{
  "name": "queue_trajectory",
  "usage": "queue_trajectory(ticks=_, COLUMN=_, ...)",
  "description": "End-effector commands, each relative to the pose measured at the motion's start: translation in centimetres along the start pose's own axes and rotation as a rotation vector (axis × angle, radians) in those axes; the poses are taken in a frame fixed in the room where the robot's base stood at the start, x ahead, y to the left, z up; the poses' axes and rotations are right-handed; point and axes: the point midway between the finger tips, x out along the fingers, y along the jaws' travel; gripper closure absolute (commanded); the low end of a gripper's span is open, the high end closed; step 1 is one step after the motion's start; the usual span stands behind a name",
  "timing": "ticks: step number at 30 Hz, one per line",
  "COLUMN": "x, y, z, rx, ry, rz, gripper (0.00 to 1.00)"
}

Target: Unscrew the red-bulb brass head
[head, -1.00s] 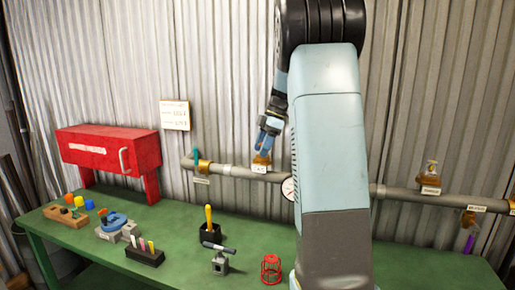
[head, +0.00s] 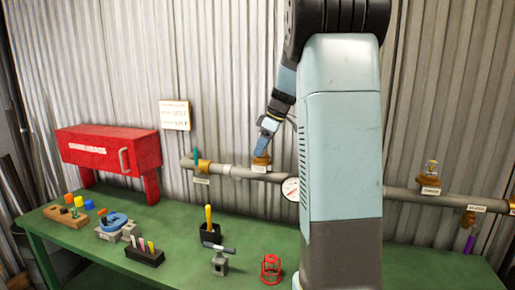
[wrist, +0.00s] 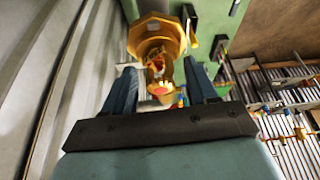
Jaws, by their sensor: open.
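A brass head (head: 261,161) stands upright on the grey pipe, above a small white label. My gripper (head: 263,147) is over it, pointing down and tilted, and covers its upper part. In the wrist view, my gripper (wrist: 160,75) has its two fingers apart. A brass piece (wrist: 157,38) lies just beyond the fingertips, and a smaller brass part with a reddish spot (wrist: 161,90) shows between the fingers. I cannot tell whether either finger touches the head. The bulb is not visible in the head view.
Another brass head (head: 431,183) stands on the pipe at right, and one with a purple bulb (head: 469,243) hangs farther right. A gauge (head: 290,189) sits close to the right of my gripper. The green bench (head: 180,225) below holds a red box (head: 108,150), tools and a red cage (head: 271,268).

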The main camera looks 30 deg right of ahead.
Motion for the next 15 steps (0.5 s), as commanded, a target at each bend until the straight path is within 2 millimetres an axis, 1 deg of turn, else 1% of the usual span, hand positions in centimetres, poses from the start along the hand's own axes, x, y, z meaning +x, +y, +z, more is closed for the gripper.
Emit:
queue_trajectory(ticks=9, x=-0.05, y=-0.08, z=-0.04, rx=0.264, ry=0.001, rz=0.111, gripper=0.43)
queue_trajectory(ticks=15, x=0.01, y=-0.06, z=-0.04, rx=0.386, ry=0.001, rz=0.16, gripper=0.43)
